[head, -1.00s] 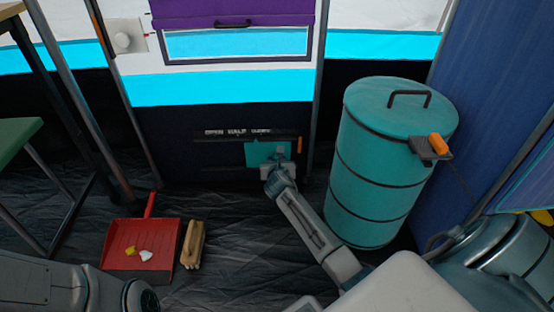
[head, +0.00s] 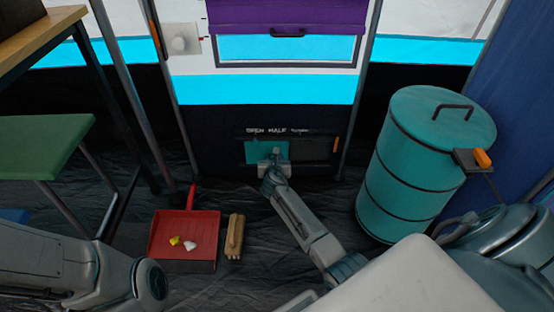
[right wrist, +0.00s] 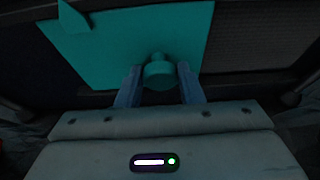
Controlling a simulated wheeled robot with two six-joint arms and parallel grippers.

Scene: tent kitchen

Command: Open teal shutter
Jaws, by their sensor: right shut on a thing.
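The teal shutter (head: 254,151) sits low on the dark wall panel, at the left end of its slot under the words OPEN and HALF. The dark vent area (head: 312,150) to its right is uncovered. In the right wrist view, the shutter (right wrist: 120,40) shows its round teal knob (right wrist: 160,72) between the two blue fingers of my right gripper (right wrist: 159,90). My right gripper (head: 276,160) is shut on the knob. My left arm shows at the lower left, but its gripper is out of view.
A red dustpan (head: 185,250) with small scraps and a brush (head: 235,237) lie on the floor. A teal barrel (head: 415,175) stands right of the panel. A green stool (head: 45,145) is at the left. A purple blind (head: 285,18) hangs above.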

